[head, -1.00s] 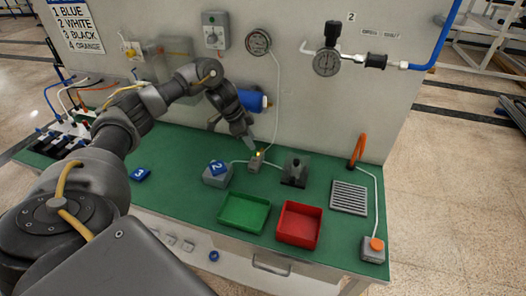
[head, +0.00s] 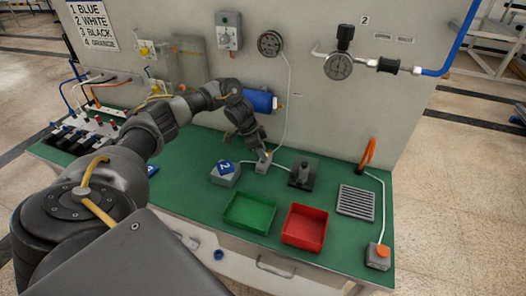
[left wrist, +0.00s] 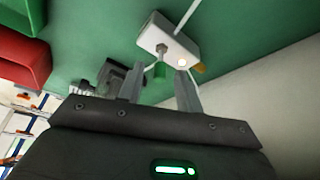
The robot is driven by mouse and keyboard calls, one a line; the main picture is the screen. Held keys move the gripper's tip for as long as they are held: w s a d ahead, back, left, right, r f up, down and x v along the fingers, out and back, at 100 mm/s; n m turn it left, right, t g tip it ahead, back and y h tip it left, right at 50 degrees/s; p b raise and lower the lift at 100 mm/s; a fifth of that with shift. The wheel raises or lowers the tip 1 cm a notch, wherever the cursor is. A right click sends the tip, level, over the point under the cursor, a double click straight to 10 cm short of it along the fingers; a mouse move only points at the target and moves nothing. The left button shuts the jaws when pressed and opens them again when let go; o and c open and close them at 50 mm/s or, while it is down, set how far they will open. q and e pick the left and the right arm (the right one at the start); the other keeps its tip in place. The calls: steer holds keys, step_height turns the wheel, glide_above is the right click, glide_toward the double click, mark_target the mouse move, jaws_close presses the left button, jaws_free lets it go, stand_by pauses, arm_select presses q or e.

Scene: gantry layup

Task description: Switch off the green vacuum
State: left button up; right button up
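A small pale switch box (head: 262,168) sits on the green bench top near the back wall, with a cord running from it. My left gripper (head: 261,153) is just above the box. My right gripper is not in view.
A grey box with a blue "2" label (head: 225,174) stands left of the switch box, and a dark fixture (head: 303,174) stands right. Green (head: 250,213) and red (head: 304,227) trays lie in front. A blue cylinder (head: 260,101) is on the wall behind.

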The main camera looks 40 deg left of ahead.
arm_select(q)
steer(key=shift+w+d+f, duration=0.1)
steer(key=shift+f, duration=0.45)
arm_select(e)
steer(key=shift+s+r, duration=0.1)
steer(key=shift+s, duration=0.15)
